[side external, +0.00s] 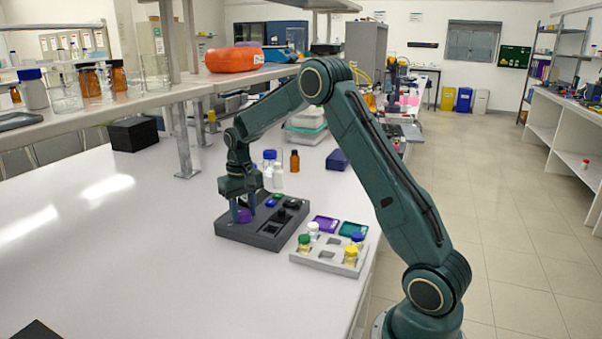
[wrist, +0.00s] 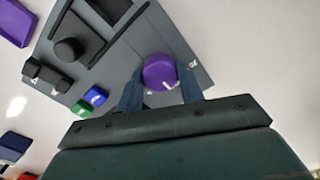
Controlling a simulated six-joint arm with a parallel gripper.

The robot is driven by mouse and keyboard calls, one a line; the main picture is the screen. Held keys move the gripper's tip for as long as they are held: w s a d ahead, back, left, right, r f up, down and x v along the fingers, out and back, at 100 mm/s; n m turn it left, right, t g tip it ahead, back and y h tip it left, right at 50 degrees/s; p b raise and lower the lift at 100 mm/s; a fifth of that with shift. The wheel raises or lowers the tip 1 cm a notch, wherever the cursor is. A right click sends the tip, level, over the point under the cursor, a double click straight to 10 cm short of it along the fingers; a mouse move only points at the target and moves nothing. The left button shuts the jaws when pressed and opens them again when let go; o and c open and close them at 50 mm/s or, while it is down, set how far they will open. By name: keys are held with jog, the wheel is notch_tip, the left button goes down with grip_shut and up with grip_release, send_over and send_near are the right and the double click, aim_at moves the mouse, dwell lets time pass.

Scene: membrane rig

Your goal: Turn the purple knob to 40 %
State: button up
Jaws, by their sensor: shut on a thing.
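The purple knob (wrist: 158,72) sits on the dark grey rig panel (wrist: 200,48), near one end of it. A short white pointer mark shows on the knob's top, toward the gripper side. My gripper (wrist: 160,85) has its two blue-grey fingers on either side of the knob and is shut on it. In the side external view my gripper (side external: 241,212) reaches down onto the purple knob (side external: 245,216) at the left end of the panel (side external: 250,235). Some small marks by the knob show in the wrist view but are too small to read.
The panel also carries a black knob (wrist: 68,50), a blue button (wrist: 95,96) and a green button (wrist: 81,108). A light grey tray (side external: 325,262) with capped vials stands right of the panel. Bottles (side external: 278,176) stand behind.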

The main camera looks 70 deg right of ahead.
aim_at(244, 212)
dwell(0.3)
jog(key=o, duration=1)
jog(key=shift+r, duration=0.15)
notch_tip(244, 212, up, 14)
jog(key=shift+f, duration=0.2)
